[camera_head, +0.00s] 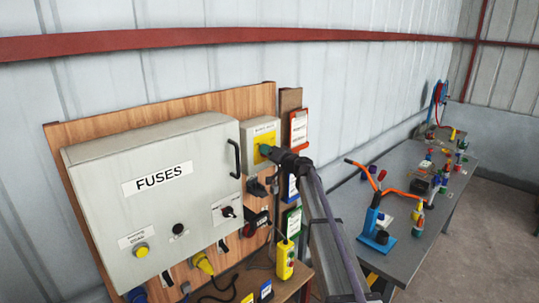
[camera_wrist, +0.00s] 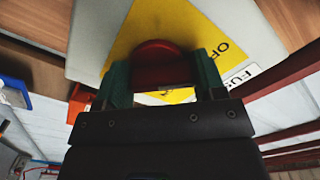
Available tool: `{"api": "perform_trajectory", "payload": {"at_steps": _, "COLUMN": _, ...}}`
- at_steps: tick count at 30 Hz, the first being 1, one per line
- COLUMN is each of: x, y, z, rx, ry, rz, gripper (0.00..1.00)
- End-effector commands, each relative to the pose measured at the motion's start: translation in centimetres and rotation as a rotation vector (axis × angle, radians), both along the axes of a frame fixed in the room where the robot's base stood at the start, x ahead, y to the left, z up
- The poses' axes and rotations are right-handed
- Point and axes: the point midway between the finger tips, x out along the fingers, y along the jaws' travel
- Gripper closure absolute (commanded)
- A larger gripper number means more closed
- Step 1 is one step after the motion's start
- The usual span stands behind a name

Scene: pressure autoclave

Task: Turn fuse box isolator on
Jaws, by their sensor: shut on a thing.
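The isolator is a small light-grey box (camera_head: 249,136) with a yellow plate, at the upper right of the wooden board in the head view. In the wrist view its yellow plate (camera_wrist: 190,29) shows lettering starting "OF" and a white label (camera_wrist: 241,77) starting "FUS". A red rotary knob (camera_wrist: 160,65) stands at the middle of the plate. My gripper (camera_head: 266,151) is at the isolator's front. In the wrist view my gripper (camera_wrist: 162,78) has its green fingers shut on either side of the knob. The knob's pointing direction is partly hidden.
A large grey fuse box (camera_head: 150,205) with a black handle (camera_head: 234,158) stands left of the isolator. A grey workbench (camera_head: 420,215) with blue-and-orange tools and small parts is on the right. Open floor lies beyond.

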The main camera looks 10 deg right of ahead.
Motion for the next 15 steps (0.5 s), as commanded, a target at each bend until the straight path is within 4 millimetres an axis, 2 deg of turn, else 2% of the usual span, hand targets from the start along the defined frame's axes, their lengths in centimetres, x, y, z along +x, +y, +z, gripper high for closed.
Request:
{"api": "perform_trajectory", "payload": {"at_steps": 8, "x": -0.02, "y": 0.02, "z": 0.06, "rx": 0.037, "ry": 0.025, "rz": 0.001, "gripper": 0.6}}
{"api": "perform_trajectory", "payload": {"at_steps": 15, "x": 0.0, "y": 0.01, "z": 0.13, "rx": 0.147, "ry": 0.101, "rz": 0.001, "gripper": 0.6}}
